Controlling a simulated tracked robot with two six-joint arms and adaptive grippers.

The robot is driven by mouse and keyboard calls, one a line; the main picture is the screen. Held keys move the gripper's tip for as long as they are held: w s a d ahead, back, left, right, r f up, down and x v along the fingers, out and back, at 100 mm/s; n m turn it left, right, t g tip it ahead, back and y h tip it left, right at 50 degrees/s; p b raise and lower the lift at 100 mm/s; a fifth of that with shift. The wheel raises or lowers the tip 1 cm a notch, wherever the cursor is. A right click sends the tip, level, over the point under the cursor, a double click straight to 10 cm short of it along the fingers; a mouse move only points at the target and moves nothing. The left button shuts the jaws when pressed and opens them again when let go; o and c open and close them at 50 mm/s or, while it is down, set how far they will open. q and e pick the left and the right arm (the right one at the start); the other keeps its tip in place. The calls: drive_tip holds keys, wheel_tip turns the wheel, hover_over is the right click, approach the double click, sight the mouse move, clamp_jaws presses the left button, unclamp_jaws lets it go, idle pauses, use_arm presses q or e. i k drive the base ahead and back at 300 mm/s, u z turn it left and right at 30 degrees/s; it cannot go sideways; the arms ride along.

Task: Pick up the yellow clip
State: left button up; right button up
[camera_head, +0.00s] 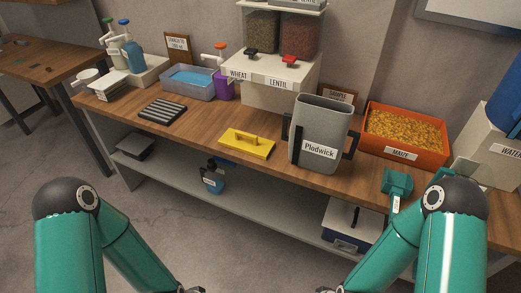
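A flat yellow piece with a raised bar handle (247,143) lies on the wooden bench top near its front edge, left of the grey Plodwick bin. It is the only clearly yellow tool on the bench; I cannot tell for sure that it is the clip. My two teal arms come in from the bottom left and bottom right and run down out of the picture. Only small dark parts show at their lower ends, at the bottom edge. My grippers are not visible, and neither arm is near the yellow piece.
The grey bin (320,129) stands just right of the yellow piece. An orange maize tray (405,153) and a green scoop (397,182) are further right. A dark ribbed pad (162,111) lies to the left. Dispensers (280,84) stand behind. Bench top between pad and yellow piece is clear.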

sight(243, 142)
drive_tip(key=u, duration=0.15)
drive_tip(key=i, duration=0.9)
drive_tip(key=z, duration=0.05)
